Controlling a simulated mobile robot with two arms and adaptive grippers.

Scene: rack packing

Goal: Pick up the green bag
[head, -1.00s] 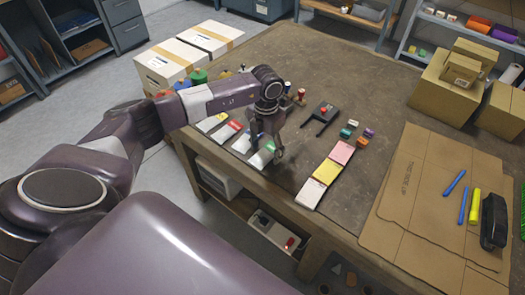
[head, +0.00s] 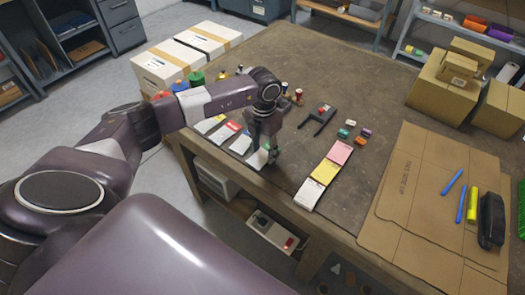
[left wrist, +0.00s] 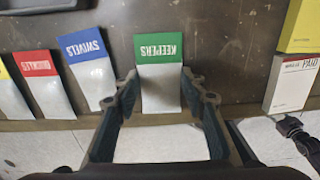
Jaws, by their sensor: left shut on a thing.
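The green bag (left wrist: 161,62) has a green header reading "KEEPERS" and a pale lower part. In the left wrist view it lies between the two fingers of my left gripper (left wrist: 158,78). In the head view my left gripper (head: 268,150) is low at the table's near edge, shut on the green bag (head: 257,160), which is partly hidden by the fingers. The bag still appears to lie flat on the table.
The blue bag (left wrist: 86,46), red bag (left wrist: 38,65) and a yellow bag (head: 208,124) lie in a row to the left. White, yellow (head: 325,172) and pink pads lie to the right. A black tool (head: 318,120) lies beyond.

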